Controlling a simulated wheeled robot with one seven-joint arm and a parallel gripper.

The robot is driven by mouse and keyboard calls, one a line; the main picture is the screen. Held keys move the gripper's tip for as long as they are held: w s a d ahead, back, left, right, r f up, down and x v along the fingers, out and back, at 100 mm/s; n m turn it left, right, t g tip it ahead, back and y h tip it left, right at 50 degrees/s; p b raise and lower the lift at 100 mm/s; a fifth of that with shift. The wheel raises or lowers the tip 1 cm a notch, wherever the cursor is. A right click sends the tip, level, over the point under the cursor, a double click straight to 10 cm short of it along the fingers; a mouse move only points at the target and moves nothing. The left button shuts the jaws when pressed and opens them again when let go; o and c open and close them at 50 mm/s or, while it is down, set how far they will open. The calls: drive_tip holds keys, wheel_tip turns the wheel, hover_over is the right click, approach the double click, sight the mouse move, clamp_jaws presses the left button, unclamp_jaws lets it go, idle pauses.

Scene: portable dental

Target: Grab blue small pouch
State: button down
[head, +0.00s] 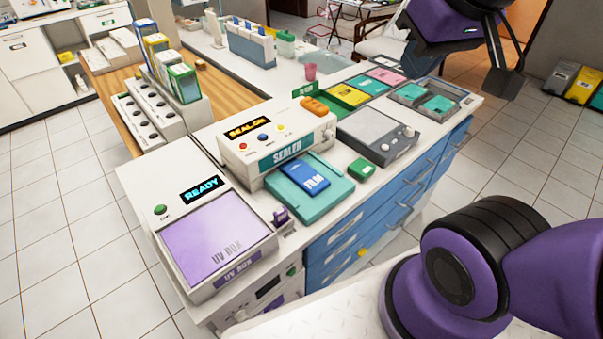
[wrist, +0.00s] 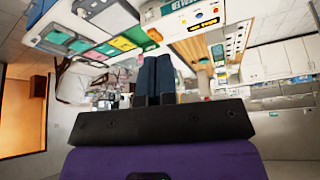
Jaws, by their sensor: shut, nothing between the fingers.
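A small flat blue packet marked FILM (head: 306,177) lies on a teal tray (head: 328,203) in front of the sealer (head: 250,148) in the head view. It is the only small blue pouch-like thing I make out. My gripper (head: 508,84) hangs at the top right of the head view, above the far right end of the counter and well away from the packet. In the wrist view my gripper (wrist: 156,62) has its two dark fingers together with nothing between them. I cannot make out the blue packet in the wrist view.
The UV box (head: 212,235) stands at the counter's near left. A grey device (head: 374,132) and a green block (head: 361,170) lie right of the teal tray. Behind are yellow (head: 348,95) and pink (head: 386,75) pouches and a grey tray (head: 462,98) with teal pouches.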

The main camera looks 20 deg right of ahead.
drive_tip(key=c, duration=1.3)
unclamp_jaws()
drive_tip(key=shift+w, duration=0.15)
drive_tip(key=o, duration=1.3)
drive_tip(key=w+f+g, duration=0.1)
drive_tip(key=w+f, duration=0.1)
drive_tip(key=w, duration=0.4)
drive_tip(key=shift+a+f+n+h, duration=0.2)
drive_tip(key=shift+f+n+h, duration=0.1)
drive_tip(key=n+g, duration=0.3)
drive_tip(key=g, duration=0.1)
hover_over(306, 175)
wheel_tip(306, 175, down, 27)
drive_tip(key=shift+f, duration=5.25)
